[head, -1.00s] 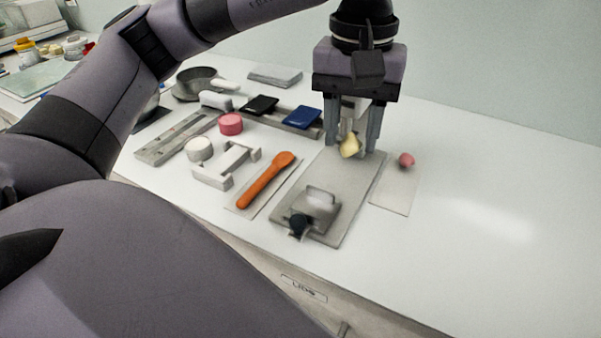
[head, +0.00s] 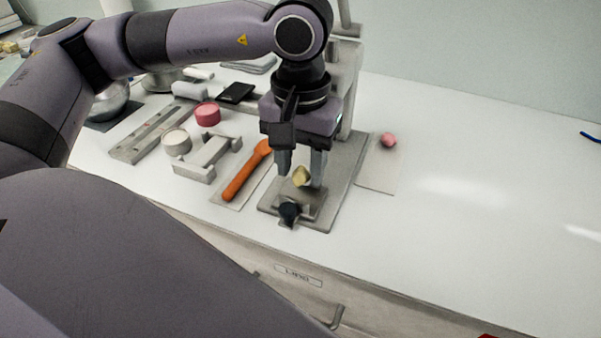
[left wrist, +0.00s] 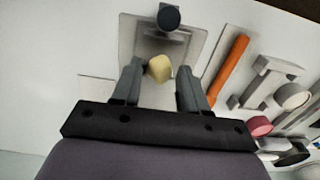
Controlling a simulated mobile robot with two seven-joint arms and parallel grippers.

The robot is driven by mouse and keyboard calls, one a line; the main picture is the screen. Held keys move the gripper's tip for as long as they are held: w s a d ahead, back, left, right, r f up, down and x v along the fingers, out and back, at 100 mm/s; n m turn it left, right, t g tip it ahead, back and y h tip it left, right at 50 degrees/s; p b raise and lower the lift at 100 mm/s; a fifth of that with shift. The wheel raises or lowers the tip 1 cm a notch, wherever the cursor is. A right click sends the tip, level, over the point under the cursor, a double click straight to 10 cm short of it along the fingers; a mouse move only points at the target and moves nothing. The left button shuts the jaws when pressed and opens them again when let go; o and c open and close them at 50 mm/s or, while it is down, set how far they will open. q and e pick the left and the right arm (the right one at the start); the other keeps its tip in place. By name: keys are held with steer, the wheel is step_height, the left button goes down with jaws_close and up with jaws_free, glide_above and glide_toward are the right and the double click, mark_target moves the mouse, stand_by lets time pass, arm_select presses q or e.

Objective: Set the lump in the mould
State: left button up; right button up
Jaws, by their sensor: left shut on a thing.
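A pale yellow lump (head: 301,176) is between the fingertips of my left gripper (head: 300,174), which is shut on it. The lump also shows between the fingers in the left wrist view (left wrist: 159,68). It is over the grey mould (head: 313,211) at the front of the grey base plate; I cannot tell whether it touches the mould. The mould has a dark knob (head: 289,211) at its front, seen also in the left wrist view (left wrist: 169,18). My fingers hide part of the mould. My right gripper is not in view.
An orange spoon (head: 246,172) lies left of the base plate (head: 346,168). A pink lump (head: 388,140) sits on a thin pale sheet (head: 377,175) to the right. A grey upright (head: 351,85) stands behind my gripper. The counter's right side is mostly clear.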

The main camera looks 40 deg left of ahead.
mark_target(301, 169)
arm_select(q)
steer(key=shift+f, duration=1.35)
steer(key=shift+f, duration=0.2)
steer(key=o, duration=1.1)
step_height(301, 169, up, 12)
steer(key=shift+r, duration=0.25)
